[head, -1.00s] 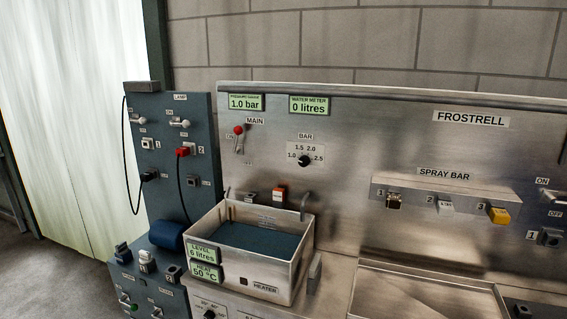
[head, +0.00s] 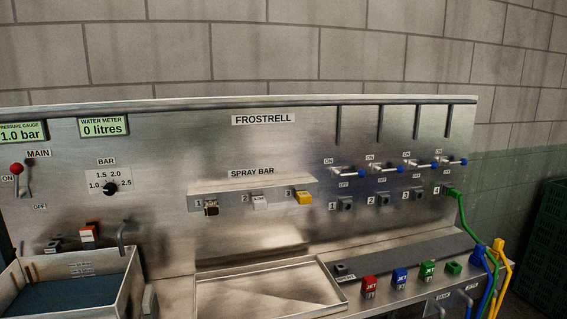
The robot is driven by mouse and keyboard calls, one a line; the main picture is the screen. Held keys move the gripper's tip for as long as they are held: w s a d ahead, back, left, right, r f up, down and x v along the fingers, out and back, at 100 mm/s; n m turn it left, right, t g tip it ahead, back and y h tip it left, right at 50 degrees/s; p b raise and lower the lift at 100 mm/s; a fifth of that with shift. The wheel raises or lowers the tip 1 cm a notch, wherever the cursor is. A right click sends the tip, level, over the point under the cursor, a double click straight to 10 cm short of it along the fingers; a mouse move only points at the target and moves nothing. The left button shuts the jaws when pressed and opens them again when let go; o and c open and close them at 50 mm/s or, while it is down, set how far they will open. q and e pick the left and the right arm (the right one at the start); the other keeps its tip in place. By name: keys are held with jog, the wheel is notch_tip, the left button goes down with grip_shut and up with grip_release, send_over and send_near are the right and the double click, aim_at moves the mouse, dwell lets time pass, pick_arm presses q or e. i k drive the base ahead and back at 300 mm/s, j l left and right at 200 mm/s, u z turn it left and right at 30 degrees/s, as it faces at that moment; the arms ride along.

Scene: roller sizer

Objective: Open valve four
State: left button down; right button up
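Valve four (head: 452,162) is the one farthest right. Its lever points to the right, much like those of valve one (head: 349,172), valve two (head: 387,169) and valve three (head: 424,165). Below valve four, outlet 4 holds a green plug (head: 453,191) with a green hose hanging from it. Neither of my grippers is in view.
Outlets 1 to 3 below the other valves look empty. A ledge with red (head: 370,287), blue (head: 400,278) and green (head: 428,271) jet blocks lies below. Blue and yellow hoses (head: 502,267) hang at the right end. A shallow tray (head: 270,268) is at the middle front.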

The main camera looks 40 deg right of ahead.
aim_at(462, 161)
jog(key=z, duration=2.2)
